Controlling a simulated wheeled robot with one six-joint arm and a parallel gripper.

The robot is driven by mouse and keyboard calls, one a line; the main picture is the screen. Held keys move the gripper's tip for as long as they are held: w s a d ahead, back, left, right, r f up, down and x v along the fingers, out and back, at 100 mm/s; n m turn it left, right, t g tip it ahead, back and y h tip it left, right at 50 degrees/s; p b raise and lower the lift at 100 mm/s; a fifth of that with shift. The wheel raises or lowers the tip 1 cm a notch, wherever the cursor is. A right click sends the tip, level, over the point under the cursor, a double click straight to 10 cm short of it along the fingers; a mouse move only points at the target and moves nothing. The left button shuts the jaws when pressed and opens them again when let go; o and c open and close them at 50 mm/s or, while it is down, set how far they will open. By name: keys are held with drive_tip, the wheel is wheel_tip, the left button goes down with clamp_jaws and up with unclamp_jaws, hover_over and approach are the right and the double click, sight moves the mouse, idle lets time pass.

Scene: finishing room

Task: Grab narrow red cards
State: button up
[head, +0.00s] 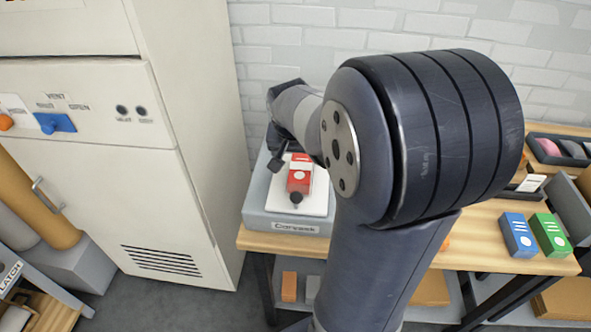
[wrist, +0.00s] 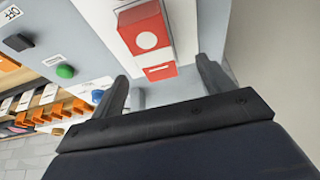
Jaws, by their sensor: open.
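A red card pack (head: 299,178) with a white circle and white marks lies on the white top plate (head: 318,204) of a grey device at the left end of the wooden table. The red pack also shows at the top of the wrist view (wrist: 147,30), ahead of the fingers. My gripper (head: 283,150) is over the far left side of the device, close to the pack, and my arm partly hides it. In the wrist view my gripper (wrist: 163,82) is open and empty, its two fingers spread apart, with the pack beyond the gap between them.
The grey device (head: 262,214) carries a front label and a dark knob (head: 296,197). A blue pack (head: 518,237) and a green pack (head: 550,236) stand at the table's right. A tall pale cabinet (head: 180,190) stands close on the left. A brick wall is behind. My arm hides the table's middle.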

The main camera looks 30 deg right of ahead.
sight(301, 166)
drive_tip(key=x, duration=0.2)
drive_tip(key=shift+d+f, duration=0.15)
drive_tip(key=shift+f, duration=0.15)
drive_tip(key=x, duration=0.4)
drive_tip(key=shift+s+d+p, duration=0.25)
drive_tip(key=shift+d+p, duration=0.05)
drive_tip(key=shift+p, duration=0.05)
drive_tip(key=shift+w+d+f, duration=0.1)
drive_tip(key=shift+w+f, duration=0.15)
drive_tip(key=shift+f, duration=0.3)
drive_tip(key=c, duration=1.2)
drive_tip(key=shift+c, duration=0.3)
drive_tip(key=shift+r, duration=0.15)
